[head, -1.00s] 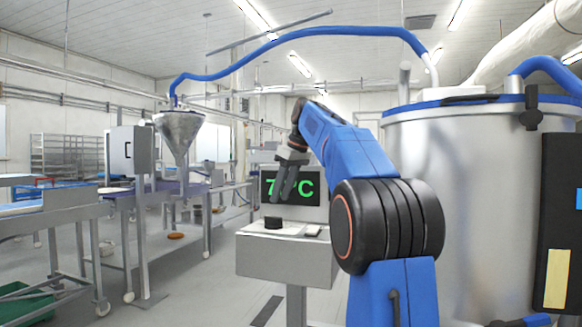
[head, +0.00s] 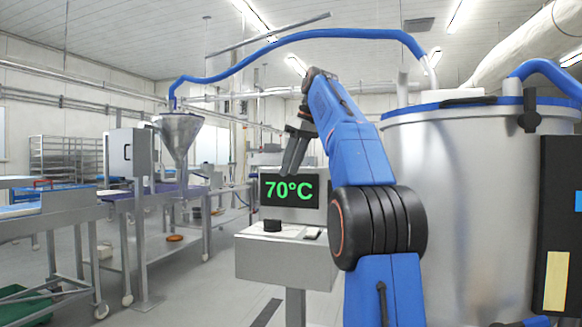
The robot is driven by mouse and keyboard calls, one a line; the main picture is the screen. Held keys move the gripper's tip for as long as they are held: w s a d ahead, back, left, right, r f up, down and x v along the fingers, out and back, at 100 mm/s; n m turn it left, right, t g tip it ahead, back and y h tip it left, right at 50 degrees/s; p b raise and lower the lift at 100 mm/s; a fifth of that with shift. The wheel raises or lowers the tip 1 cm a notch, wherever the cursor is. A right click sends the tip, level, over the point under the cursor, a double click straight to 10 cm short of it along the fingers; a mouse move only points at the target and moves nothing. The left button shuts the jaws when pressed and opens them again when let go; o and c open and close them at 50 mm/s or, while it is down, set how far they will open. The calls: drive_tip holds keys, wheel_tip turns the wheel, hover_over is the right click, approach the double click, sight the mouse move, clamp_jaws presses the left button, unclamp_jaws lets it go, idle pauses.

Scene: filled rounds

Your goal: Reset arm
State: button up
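My blue arm rises in the middle of the head view, with its upper link bent up and to the left. My gripper (head: 291,165) hangs at the end of the arm with its dark fingers pointing down. It is in the air in front of the control stand, apart from it, beside the upper edge of the display (head: 290,190) that reads 70°C. I see no object at the fingers. The two fingers overlap from this side, so I cannot tell how far apart they are.
The control stand (head: 285,258) bears a black knob (head: 272,224) and a small switch (head: 312,233). A large steel tank (head: 465,200) stands close on the right. A steel funnel (head: 178,135) is over a conveyor at the left. Open floor lies between the conveyor and the stand.

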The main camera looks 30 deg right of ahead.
idle(0.3)
drive_tip(key=s+a+f+m, duration=0.3)
drive_tip(key=s+a+f, duration=0.9)
drive_tip(key=a+f, duration=0.25)
drive_tip(key=s+a+f, duration=0.2)
drive_tip(key=s+f, duration=0.5)
drive_tip(key=f, duration=0.3)
drive_tip(key=s+a+f+m+h, duration=0.1)
drive_tip(key=s+a+f, duration=0.1)
drive_tip(key=s+f, duration=0.5)
drive_tip(key=s+a+f, duration=0.2)
drive_tip(key=s+f, duration=0.5)
drive_tip(key=f, duration=0.8)
drive_tip(key=shift+s+a+f+m+t+h, duration=0.2)
drive_tip(key=shift+s+a+m+t+h, duration=0.15)
drive_tip(key=shift+a+m+t+h, duration=0.05)
